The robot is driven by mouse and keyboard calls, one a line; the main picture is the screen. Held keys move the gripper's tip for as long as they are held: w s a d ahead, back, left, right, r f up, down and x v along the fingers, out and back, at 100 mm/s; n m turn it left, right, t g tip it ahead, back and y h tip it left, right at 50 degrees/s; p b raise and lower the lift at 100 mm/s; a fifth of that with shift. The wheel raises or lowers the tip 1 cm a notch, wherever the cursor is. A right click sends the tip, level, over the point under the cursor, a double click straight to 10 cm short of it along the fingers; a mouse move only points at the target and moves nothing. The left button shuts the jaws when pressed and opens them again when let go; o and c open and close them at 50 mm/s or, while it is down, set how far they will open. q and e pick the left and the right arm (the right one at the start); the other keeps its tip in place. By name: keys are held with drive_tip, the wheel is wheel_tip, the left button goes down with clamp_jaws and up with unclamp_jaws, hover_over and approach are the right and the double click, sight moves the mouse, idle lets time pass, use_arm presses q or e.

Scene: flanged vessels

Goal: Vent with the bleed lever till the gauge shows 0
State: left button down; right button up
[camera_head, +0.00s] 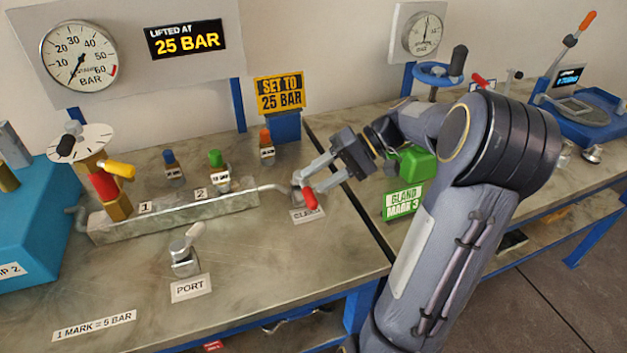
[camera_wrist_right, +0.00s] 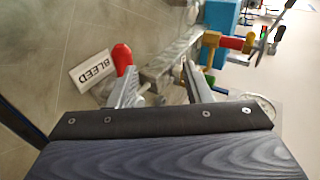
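The bleed lever has a red grip (camera_head: 309,197) and sits at the right end of the grey manifold (camera_head: 180,212). Its red grip also shows in the wrist view (camera_wrist_right: 122,58), beside the BLEED label (camera_wrist_right: 91,72). My right gripper (camera_head: 309,179) is open at the bleed fitting; one finger is close to the red grip, and I cannot tell if it touches. In the wrist view its fingers (camera_wrist_right: 160,75) are wide apart with nothing held between them. The round gauge (camera_head: 92,72) has its needle pointing lower left, below the 10 mark. My left gripper is not in view.
A brass valve with red and yellow handles (camera_head: 104,187) stands at the manifold's left. Blue, green and orange-capped fittings (camera_head: 216,172) stand behind. A PORT lever (camera_head: 185,255) is in front. A green block (camera_head: 415,165) is beyond my wrist.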

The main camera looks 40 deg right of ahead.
drive_tip(key=shift+s+d+f+p, duration=0.15)
drive_tip(key=shift+d+p, duration=0.2)
drive_tip(key=shift+d, duration=1.05)
drive_tip(key=s+a+r+n+g+h, duration=0.1)
drive_tip(key=s+a, duration=0.1)
drive_tip(key=a, duration=0.4)
drive_tip(key=s+a+r+g+h, duration=0.1)
drive_tip(key=s+a+r, duration=0.1)
drive_tip(key=a, duration=0.4)
drive_tip(key=s+a+f+n+t+h+p, duration=0.1)
drive_tip(key=s+a+f+h, duration=0.3)
drive_tip(key=s+a, duration=0.5)
drive_tip(key=shift+s+a+f+n+t+p, duration=0.15)
drive_tip(key=shift+s+f+n+t+p, duration=0.2)
drive_tip(key=shift+f+n+t, duration=0.2)
